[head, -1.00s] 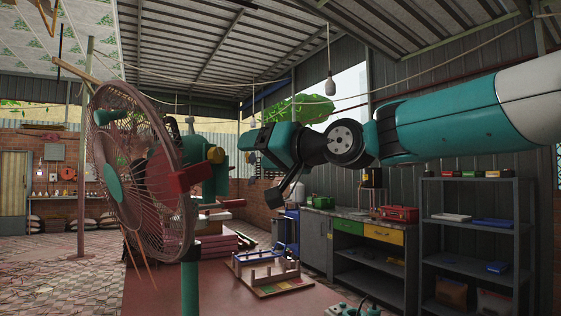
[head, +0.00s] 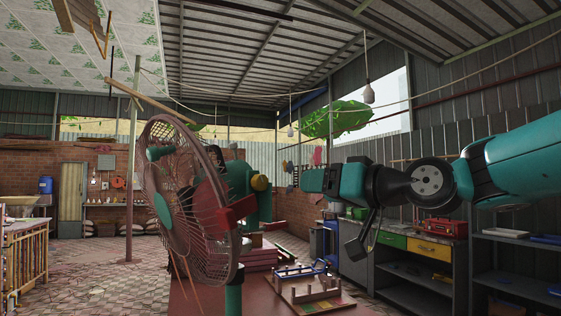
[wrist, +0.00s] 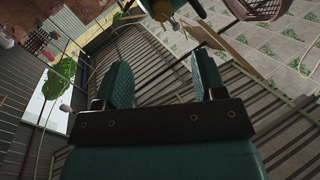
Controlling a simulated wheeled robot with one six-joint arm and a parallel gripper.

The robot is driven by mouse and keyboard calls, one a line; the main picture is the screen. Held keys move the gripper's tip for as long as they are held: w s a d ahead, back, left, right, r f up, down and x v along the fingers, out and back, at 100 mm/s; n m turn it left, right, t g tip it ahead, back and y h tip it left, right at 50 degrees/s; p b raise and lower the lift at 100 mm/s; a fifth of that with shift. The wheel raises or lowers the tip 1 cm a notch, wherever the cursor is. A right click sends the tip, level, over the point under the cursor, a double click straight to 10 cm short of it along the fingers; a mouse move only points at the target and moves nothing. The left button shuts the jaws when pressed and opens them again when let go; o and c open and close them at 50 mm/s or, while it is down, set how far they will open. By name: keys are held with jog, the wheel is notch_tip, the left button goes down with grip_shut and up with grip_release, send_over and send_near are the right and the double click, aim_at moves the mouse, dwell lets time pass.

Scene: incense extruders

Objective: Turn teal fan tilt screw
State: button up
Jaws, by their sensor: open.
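The teal fan (head: 163,211) with a rusty wire cage stands left of centre in the head view, on a teal post. I cannot tell for sure which is the tilt screw. My gripper (head: 304,179) points left toward the fan, apart from the knob and to its right. In the wrist view my gripper (wrist: 163,82) has its two teal fingers spread, with nothing between them.
A low wooden rack (head: 305,287) stands on the red surface below my gripper. A workbench with green and yellow drawers (head: 430,249) and a grey shelf (head: 510,252) line the right side. Tiled floor (head: 110,270) is open at left. Light bulbs hang overhead.

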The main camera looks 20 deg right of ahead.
aim_at(263, 183)
jog(key=w+a+n+p, duration=0.1)
jog(key=w+a+p, duration=0.1)
jog(key=w+p, duration=0.2)
jog(key=w+a+n+p, duration=0.2)
jog(key=w+p, duration=0.3)
jog(key=p, duration=0.4)
jog(key=w+a+r+n+p, duration=0.1)
jog(key=w+a+p, duration=0.1)
jog(key=w+p, duration=0.3)
jog(key=shift+a+h+p, duration=0.25)
jog(key=shift+h+p, duration=0.05)
jog(key=shift+p, duration=0.35)
jog(key=shift+w+a+f, duration=0.1)
jog(key=shift+w+f, duration=0.1)
jog(key=shift+w, duration=0.25)
jog(key=shift+c, duration=0.2)
